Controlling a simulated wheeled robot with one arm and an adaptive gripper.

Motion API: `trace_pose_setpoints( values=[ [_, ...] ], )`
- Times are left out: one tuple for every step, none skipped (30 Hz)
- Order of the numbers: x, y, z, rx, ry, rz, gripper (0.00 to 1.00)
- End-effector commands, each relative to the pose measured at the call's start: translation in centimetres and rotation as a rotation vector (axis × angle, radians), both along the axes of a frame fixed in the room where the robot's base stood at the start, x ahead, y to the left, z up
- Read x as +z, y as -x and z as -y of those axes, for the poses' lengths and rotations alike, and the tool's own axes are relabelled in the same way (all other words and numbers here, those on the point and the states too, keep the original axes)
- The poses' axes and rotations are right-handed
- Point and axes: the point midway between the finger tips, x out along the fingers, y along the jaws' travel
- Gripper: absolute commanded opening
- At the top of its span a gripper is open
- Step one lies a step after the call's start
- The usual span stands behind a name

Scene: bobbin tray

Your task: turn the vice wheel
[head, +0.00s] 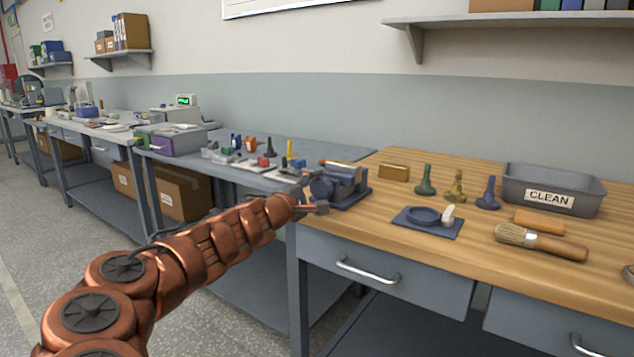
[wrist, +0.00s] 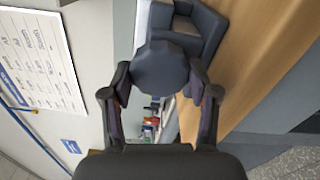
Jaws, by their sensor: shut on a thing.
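The vice (head: 348,184) is dark blue-grey and stands at the left front corner of the wooden bench. Its wheel (head: 321,188) faces left, towards my arm. In the wrist view the wheel (wrist: 160,68) is a dark, many-sided disc between my two fingers, with the vice body (wrist: 190,28) behind it. My gripper (wrist: 160,83) is shut on the wheel, one finger on each side of its rim. In the head view my gripper (head: 313,205) is small and partly hard to make out against the vice.
A blue-grey plate with a ring (head: 455,226), a brush (head: 555,245), green, yellow and blue bobbin-like pieces (head: 425,181) and a grey CLEAN tray (head: 516,190) lie to the right. A drawer handle (head: 366,274) juts from the bench front.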

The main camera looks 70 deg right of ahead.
Motion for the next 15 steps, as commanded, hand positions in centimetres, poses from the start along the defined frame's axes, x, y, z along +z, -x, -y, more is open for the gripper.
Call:
trace_pose_setpoints(
  values=[
    [0.1, 0.04, 0.0, 0.0, -0.01, -0.04, 0.25],
    [0.08, 0.05, 0.0, -0.001, -0.015, -0.065, 0.25],
    [0.07, 0.08, 0.0, -0.001, -0.022, -0.101, 0.25],
    [0.04, 0.09, 0.0, -0.001, -0.028, -0.125, 0.25],
    [0.03, 0.11, 0.01, -0.002, -0.033, -0.148, 0.25],
    [0.03, 0.12, 0.01, -0.002, -0.04, -0.181, 0.25],
    [0.03, 0.13, -0.01, -0.002, -0.043, -0.202, 0.25],
    [0.01, 0.13, -0.01, -0.002, -0.048, -0.224, 0.25],
    [0.0, 0.14, -0.01, -0.002, -0.054, -0.25, 0.25],
    [0.0, 0.13, -0.02, -0.002, -0.057, -0.27, 0.25],
    [-0.01, 0.13, -0.02, -0.002, -0.061, -0.289, 0.25],
    [-0.01, 0.13, -0.02, -0.002, -0.066, -0.31, 0.25],
    [-0.02, 0.13, -0.02, -0.002, -0.069, -0.326, 0.25],
    [-0.03, 0.14, -0.02, -0.002, -0.072, -0.339, 0.25],
    [-0.04, 0.13, -0.02, -0.002, -0.076, -0.358, 0.25]
  ],
)
